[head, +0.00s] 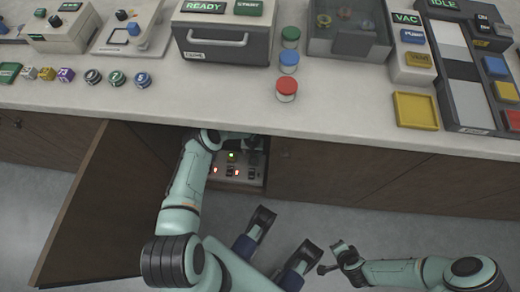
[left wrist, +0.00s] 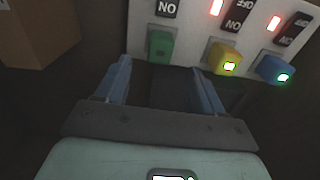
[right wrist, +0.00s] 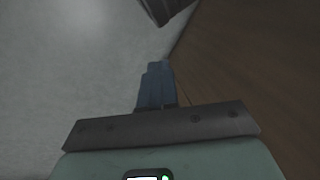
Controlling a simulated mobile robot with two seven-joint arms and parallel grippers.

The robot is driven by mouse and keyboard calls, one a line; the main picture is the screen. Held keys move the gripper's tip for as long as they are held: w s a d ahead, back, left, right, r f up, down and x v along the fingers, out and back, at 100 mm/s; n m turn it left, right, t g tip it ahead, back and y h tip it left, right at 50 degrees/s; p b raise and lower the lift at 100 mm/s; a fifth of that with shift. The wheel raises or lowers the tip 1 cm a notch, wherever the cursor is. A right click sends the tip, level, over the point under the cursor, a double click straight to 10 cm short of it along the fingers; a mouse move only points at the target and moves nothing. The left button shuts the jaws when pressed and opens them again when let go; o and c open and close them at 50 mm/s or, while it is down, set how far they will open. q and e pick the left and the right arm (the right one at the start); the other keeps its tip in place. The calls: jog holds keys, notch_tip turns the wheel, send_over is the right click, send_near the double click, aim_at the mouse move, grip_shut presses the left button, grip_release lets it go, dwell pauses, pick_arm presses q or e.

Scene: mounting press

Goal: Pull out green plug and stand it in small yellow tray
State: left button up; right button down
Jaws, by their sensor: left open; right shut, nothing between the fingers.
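The green plug (left wrist: 160,44) sits in the power strip (left wrist: 190,18) at its left end, below a switch marked NO as seen here. My left gripper (left wrist: 160,68) is open and empty. Its fingers point at the green plug, which lies just past the fingertips, between their lines. In the head view my left arm reaches into the open cabinet, and its gripper is partly hidden under the counter edge. The small yellow tray (head: 415,111) lies empty on the counter at right. My right gripper (right wrist: 155,70) is shut and empty, low in front of the cabinets.
A yellow plug (left wrist: 226,58) and a blue plug (left wrist: 275,69) sit right of the green one, below red-lit switches. The open cabinet door (head: 85,215) stands left of my left arm. Red, blue and green-lidded jars (head: 287,90) stand on the counter, left of the tray.

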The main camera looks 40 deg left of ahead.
pick_arm(q)
jog(key=shift+w, duration=0.15)
jog(key=shift+f, duration=0.45)
notch_tip(320, 180, down, 7)
jog(key=b, duration=0.6)
jog(key=shift+f, duration=0.1)
jog(key=shift+f+b, duration=0.3)
jog(key=shift+f, duration=0.15)
pick_arm(e)
jog(key=s+d+f+g, duration=0.1)
jog(key=s+f+g, duration=0.3)
jog(key=s+f, duration=0.5)
jog(key=s, duration=0.3)
jog(key=shift+s+d+f+m, duration=0.15)
jog(key=shift+s+d+m, duration=0.05)
jog(key=shift+d+m, duration=0.2)
